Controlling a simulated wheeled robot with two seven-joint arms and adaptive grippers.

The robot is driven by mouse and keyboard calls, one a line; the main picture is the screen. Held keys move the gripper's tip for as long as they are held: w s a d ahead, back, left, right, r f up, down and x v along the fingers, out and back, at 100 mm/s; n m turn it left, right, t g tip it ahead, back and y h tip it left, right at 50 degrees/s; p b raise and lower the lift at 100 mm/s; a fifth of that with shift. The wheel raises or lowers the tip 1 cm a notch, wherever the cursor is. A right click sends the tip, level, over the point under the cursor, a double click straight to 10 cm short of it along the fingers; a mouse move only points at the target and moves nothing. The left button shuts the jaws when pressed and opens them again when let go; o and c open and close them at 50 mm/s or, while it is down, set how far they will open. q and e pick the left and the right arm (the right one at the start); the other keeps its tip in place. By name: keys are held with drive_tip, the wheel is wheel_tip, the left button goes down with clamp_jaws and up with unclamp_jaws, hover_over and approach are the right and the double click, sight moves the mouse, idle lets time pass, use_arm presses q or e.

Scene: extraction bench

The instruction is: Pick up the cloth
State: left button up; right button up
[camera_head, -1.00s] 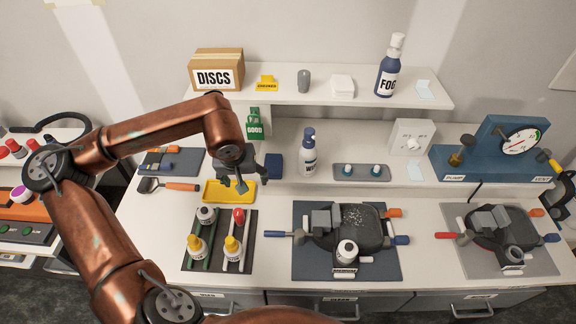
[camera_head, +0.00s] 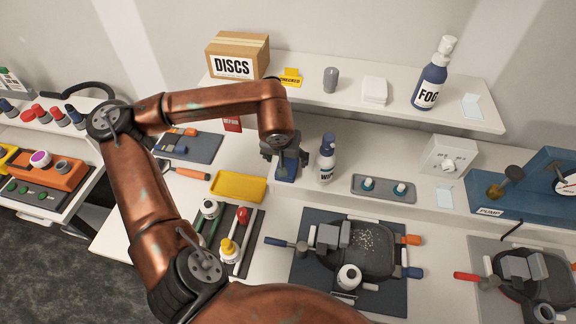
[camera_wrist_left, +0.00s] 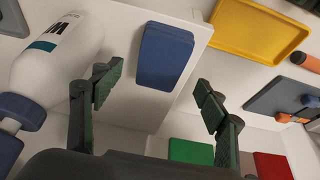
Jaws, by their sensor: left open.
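The cloth appears to be the small dark blue folded block (camera_head: 287,174) at the left end of the low white shelf, left of the wipe bottle (camera_head: 327,160). My left gripper (camera_head: 284,158) is at the cloth and partly covers it in the head view. In the left wrist view the cloth (camera_wrist_left: 164,56) lies on the white surface near its edge, ahead of and between the two spread fingertips (camera_wrist_left: 157,92). The fingers are open and empty, and I see no contact with the cloth. My right gripper is not in view.
The wipe bottle stands close right of my gripper, with a grey tray (camera_head: 383,188) beyond it. A yellow tray (camera_head: 238,187) lies to the left. The upper shelf (camera_head: 350,92) with a box and fog bottle is behind. A pan (camera_head: 362,249) sits in front.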

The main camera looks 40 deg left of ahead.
sight(287, 164)
use_arm(q)
drive_tip(key=x, duration=0.3)
drive_tip(key=shift+s+d, duration=0.1)
drive_tip(key=shift+f+b, duration=0.3)
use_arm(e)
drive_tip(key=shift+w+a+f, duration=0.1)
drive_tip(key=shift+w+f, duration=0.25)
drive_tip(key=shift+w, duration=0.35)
use_arm(q)
drive_tip(key=c, duration=1.2)
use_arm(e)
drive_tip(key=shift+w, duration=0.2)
use_arm(q)
drive_tip(key=shift+c, duration=0.2)
